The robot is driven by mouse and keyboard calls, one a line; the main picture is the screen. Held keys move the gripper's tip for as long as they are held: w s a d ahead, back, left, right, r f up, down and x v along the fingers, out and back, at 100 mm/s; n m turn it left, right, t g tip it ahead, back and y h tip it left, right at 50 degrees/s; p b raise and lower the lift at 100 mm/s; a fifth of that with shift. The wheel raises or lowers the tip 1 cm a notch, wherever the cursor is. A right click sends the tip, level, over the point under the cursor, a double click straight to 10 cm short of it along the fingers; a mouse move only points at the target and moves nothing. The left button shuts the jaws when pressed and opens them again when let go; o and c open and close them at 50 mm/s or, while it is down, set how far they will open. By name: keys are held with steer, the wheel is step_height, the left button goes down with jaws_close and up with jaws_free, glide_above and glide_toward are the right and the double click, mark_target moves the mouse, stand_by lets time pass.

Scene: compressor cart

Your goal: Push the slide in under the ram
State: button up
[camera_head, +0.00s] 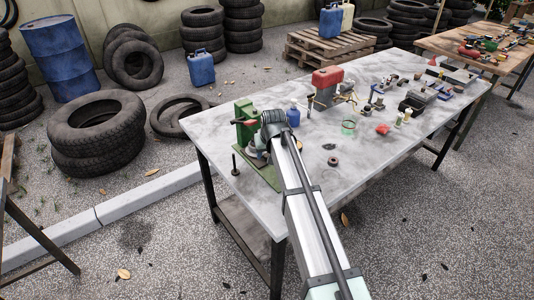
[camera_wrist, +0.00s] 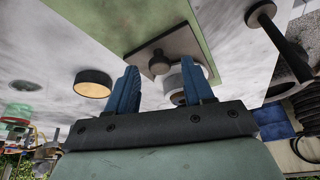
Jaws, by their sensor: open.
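A green press (camera_head: 245,112) with a green base plate stands at the near left end of the grey table. My gripper (camera_head: 266,132) is over the press base, and my arm hides much of it. In the wrist view my gripper (camera_wrist: 158,90) has its two blue fingers wide apart with nothing clearly held between them. Beyond the fingertips a flat grey-brown plate with a round knob, seemingly the slide (camera_wrist: 180,45), lies on the green base plate (camera_wrist: 110,18). A pale round part (camera_wrist: 172,82) shows partly behind the right finger. I cannot make out the ram or its gap to the slide.
A black rod on a foot (camera_head: 235,166) stands left of the base; a dark ring (camera_head: 333,161) lies to its right. A blue bottle (camera_head: 293,116) and a red-topped machine (camera_head: 327,82) stand behind. Several small parts crowd the far right; the near right table is clear.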

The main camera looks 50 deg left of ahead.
steer(key=s+d+r, duration=0.2)
steer(key=d, duration=0.4)
steer(key=s+d+r, duration=0.2)
steer(key=s+d, duration=0.1)
steer(key=d, duration=0.3)
steer(key=shift+s+d, duration=0.15)
steer(key=shift+d, duration=0.2)
